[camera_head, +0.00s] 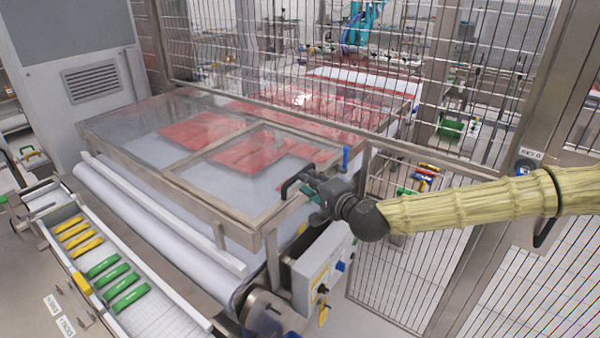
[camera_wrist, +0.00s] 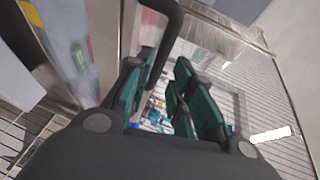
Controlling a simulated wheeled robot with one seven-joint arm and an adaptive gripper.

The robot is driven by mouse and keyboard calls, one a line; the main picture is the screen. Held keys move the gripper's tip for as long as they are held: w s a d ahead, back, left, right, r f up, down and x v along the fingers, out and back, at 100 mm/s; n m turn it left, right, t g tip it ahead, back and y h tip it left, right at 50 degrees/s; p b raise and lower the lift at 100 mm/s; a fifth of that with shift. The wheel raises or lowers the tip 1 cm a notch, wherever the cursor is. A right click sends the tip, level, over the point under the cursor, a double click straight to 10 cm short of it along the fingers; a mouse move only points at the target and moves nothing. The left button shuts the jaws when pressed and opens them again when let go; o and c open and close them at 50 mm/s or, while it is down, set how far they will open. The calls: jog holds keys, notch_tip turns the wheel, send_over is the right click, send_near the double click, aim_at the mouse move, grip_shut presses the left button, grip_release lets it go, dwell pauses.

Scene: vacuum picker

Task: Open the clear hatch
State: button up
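The clear hatch (camera_head: 240,160) is a transparent panel in a metal frame on top of the machine. It lies flat and looks closed. A black bar handle (camera_head: 291,187) sits at its front right corner. My gripper (camera_head: 310,182) is right beside this handle, reaching in from the right. In the wrist view the black handle (camera_wrist: 171,45) comes down from the top, close to the inner side of the left teal finger. The teal fingers of my gripper (camera_wrist: 162,95) stand apart, with a gap between them. Whether a finger touches the handle I cannot tell.
Red sheet-like pieces (camera_head: 252,152) lie under the clear cover. A blue handle (camera_head: 345,158) stands behind my gripper. A control box (camera_head: 322,268) is below it. A wire fence (camera_head: 405,250) stands behind and right. A conveyor with yellow and green pieces (camera_head: 125,290) is front left.

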jog(key=shift+p+x, duration=1)
jog(key=shift+x, duration=2.1)
jog(key=shift+s, duration=0.1)
grip_shut()
